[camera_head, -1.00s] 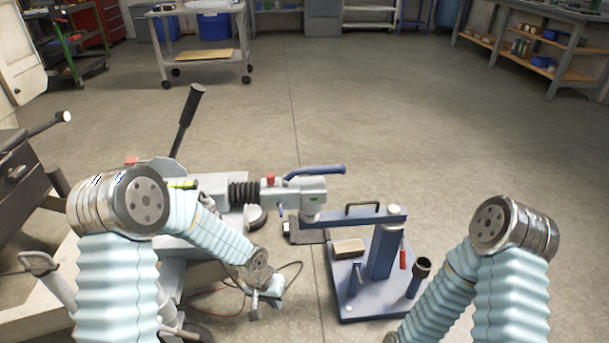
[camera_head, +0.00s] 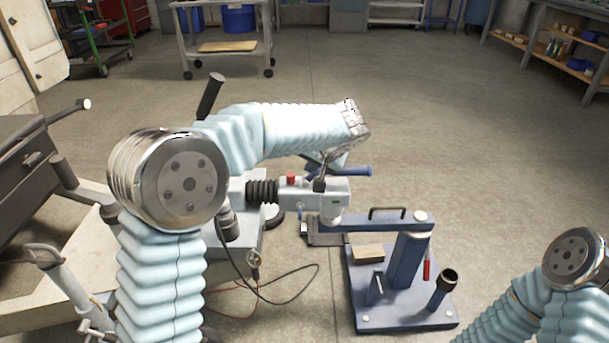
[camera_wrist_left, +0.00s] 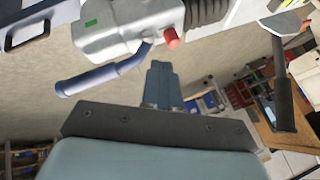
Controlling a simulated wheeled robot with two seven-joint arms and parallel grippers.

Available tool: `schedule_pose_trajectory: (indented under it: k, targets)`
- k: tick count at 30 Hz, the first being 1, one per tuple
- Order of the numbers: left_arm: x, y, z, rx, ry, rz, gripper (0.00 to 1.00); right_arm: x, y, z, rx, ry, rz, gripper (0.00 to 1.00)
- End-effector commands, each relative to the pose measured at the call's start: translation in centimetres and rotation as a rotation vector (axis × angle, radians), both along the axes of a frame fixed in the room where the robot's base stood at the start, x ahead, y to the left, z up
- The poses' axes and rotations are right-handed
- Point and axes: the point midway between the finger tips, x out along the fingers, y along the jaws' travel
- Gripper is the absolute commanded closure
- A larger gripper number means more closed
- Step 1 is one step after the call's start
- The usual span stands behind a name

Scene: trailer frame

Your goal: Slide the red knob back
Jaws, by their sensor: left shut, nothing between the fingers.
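The small red knob (camera_head: 291,179) sits on top of the pale grey coupling head (camera_head: 320,192), just right of the black ribbed bellows (camera_head: 262,191). In the left wrist view the red knob (camera_wrist_left: 172,39) sticks out of the coupling head (camera_wrist_left: 125,30), just ahead of my fingers. My left gripper (camera_head: 320,184) reaches over from behind and points down at the head, a little right of the knob. It also shows in the left wrist view (camera_wrist_left: 160,72), shut and empty, with a gap to the knob. My right gripper is out of view.
A blue handle (camera_head: 355,171) extends right from the coupling head. A blue hitch stand (camera_head: 405,265) with a post and arm stands below right. A black lever (camera_head: 210,95) rises at left, and cables lie on the floor. Open floor lies to the right.

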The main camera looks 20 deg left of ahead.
Motion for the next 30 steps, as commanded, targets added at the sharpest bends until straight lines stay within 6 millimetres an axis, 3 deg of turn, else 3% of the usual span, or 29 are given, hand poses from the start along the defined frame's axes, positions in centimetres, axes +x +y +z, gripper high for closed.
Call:
schedule_pose_trajectory:
  k: [18, 30]
  targets:
    - [4.1, 3.5, -7.2, 0.0, 0.002, 0.0, 1.0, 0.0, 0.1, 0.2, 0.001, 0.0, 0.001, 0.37]
    - [4.5, 3.9, -8.0, 0.0, 0.002, 0.0, 1.0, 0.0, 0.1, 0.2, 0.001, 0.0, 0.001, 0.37]
